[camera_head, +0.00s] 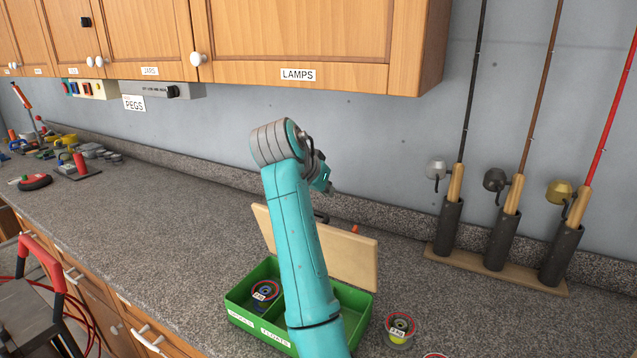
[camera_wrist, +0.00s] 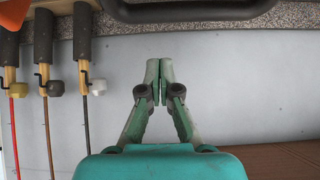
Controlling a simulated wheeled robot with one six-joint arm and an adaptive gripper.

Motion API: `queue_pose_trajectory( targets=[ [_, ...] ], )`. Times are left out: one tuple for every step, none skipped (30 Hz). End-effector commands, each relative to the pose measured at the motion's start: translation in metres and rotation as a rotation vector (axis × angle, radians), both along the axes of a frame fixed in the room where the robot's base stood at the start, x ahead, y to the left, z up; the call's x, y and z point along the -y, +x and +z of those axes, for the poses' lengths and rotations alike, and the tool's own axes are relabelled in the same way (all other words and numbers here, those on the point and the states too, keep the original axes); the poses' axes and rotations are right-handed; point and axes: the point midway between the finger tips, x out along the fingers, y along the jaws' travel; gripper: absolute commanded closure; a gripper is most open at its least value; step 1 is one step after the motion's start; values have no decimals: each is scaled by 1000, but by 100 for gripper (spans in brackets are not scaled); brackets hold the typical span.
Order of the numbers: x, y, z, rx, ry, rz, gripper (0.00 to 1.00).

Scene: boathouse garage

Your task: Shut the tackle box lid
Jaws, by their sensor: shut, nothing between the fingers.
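The green tackle box (camera_head: 238,303) stands on the counter, its wooden lid (camera_head: 345,256) raised and leaning back toward the wall. Its front carries labels, one reading FLOATS. A labelled round spool (camera_head: 265,292) lies in the left compartment. My arm crosses in front of the box and hides its middle and part of the lid. A dark handle (camera_wrist: 190,12) shows at the wrist view's top edge.
Another spool (camera_head: 400,327) sits right of the box. Three fishing rods stand in dark holders (camera_head: 497,238) at the back right. Wooden cabinets (camera_head: 300,35) hang above.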

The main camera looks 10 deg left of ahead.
Motion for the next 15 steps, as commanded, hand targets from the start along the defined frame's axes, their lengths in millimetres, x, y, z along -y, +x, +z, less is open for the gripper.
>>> queue_pose_trajectory(
  targets=[
    [1, 3, -6, -2, -1, 0, 100],
    [-3, -3, -7, -1, 0, 3, 100],
    [-4, -8, -9, 0, 0, 3, 100],
    [-6, -11, -11, 0, 1, 2, 100],
    [-7, -14, -13, 0, 0, 3, 100],
    [-8, -18, -15, 0, 0, 3, 100],
    [-9, -20, -16, 0, 0, 1, 100],
    [-10, -22, -17, 1, 0, 1, 100],
    [-10, -25, -18, 0, -1, 1, 100],
    [-11, -26, -19, 0, -1, 1, 100],
    [-11, -28, -20, 0, -1, 1, 100],
    [-12, -29, -21, 0, -1, 1, 100],
    [-12, -30, -21, 0, 0, 0, 100],
    [-12, -30, -21, 1, 0, 0, 100],
    [-12, -30, -21, 1, 0, 0, 100]
  ],
)
